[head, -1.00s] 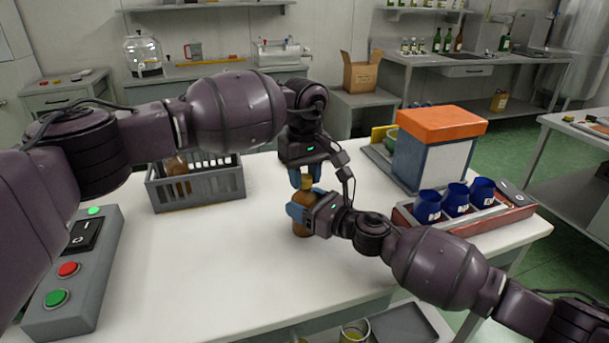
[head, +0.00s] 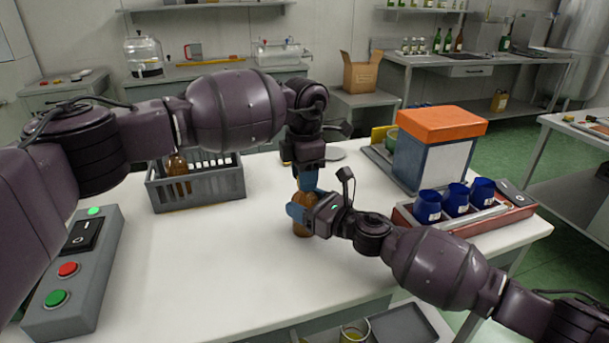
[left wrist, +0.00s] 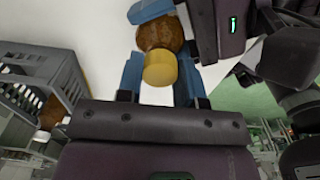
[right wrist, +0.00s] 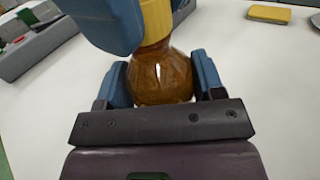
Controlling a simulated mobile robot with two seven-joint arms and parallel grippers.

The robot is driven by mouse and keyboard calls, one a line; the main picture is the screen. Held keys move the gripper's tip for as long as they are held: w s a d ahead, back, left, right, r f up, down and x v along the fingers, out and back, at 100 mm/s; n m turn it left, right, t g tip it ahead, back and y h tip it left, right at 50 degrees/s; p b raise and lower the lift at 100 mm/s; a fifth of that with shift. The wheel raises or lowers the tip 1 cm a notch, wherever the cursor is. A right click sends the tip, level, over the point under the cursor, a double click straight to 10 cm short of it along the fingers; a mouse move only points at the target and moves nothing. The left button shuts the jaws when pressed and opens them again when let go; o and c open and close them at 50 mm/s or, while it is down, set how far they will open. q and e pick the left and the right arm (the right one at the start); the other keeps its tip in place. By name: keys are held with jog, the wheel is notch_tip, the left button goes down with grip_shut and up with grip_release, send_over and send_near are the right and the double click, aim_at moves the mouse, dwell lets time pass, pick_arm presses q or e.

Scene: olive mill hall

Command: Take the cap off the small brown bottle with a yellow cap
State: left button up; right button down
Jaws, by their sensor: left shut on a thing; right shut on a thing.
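The small brown bottle (head: 303,222) stands upright on the white table. My right gripper (head: 300,213) is shut around its body; the right wrist view also shows the bottle (right wrist: 162,80) between the blue fingers. My left gripper (head: 309,180) is directly above, pointing down, shut on the yellow cap (left wrist: 160,69). In the left wrist view the cap lies in line with the bottle top (left wrist: 155,35). In the right wrist view, yellow (right wrist: 156,18) shows directly above the bottle, meeting it with no visible gap. In the head view a left finger hides the cap.
A grey crate (head: 215,188) with a brown bottle (head: 177,175) stands left. A button panel (head: 75,275) is at the near left. At right are a red tray (head: 488,215) with blue cups (head: 428,205) and an orange-topped box (head: 440,124). The front middle table is clear.

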pick_arm(q)
jog(key=n, duration=1.2)
jog(key=shift+n, duration=0.3)
jog(key=n, duration=0.5)
jog(key=shift+r, duration=1.2)
jog(key=shift+r, duration=1.95)
